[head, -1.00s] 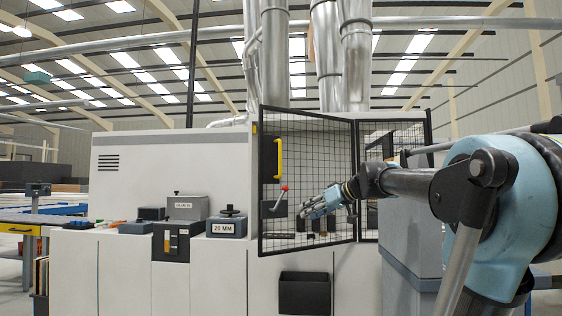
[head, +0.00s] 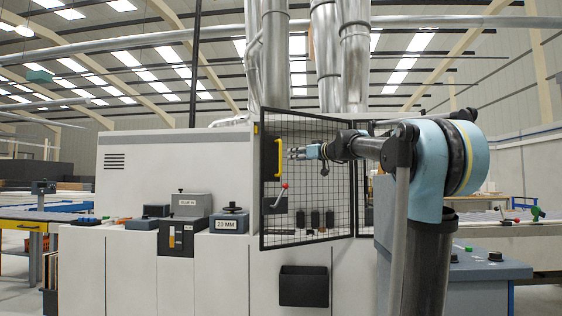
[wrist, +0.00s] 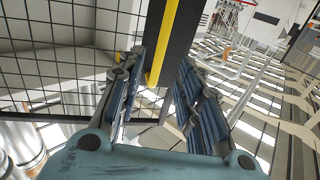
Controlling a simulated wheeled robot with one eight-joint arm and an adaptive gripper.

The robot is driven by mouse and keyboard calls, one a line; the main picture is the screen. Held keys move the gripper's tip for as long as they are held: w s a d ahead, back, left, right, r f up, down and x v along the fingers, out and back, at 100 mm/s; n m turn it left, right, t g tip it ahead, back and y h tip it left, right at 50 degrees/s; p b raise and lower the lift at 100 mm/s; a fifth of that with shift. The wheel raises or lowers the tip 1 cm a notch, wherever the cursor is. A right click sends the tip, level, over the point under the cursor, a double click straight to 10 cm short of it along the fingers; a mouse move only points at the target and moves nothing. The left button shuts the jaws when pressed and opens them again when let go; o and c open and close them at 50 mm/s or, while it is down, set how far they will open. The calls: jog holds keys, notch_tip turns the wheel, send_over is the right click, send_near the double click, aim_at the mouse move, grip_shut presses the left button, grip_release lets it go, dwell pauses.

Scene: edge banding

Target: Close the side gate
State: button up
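The side gate (head: 325,215) is a black-framed mesh panel on the white machine. It stands swung out at an angle, with its free edge at the left and the fixed-looking side at the right. A yellow handle (head: 278,157) on a black plate is near its left edge; the handle also shows in the wrist view (wrist: 168,38). My gripper (head: 293,153) is just right of the handle in the head view. In the wrist view my gripper (wrist: 158,90) has its fingers apart, with the handle's end ahead between them. Contact cannot be told.
A black bin (head: 304,286) hangs below the gate. A box marked 20 MM (head: 229,221) stands left. A grey-blue control console (head: 480,275) is at the right.

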send_over(281, 172)
jog(key=shift+w+a, duration=0.15)
jog(key=shift+w, duration=0.3)
grip_shut()
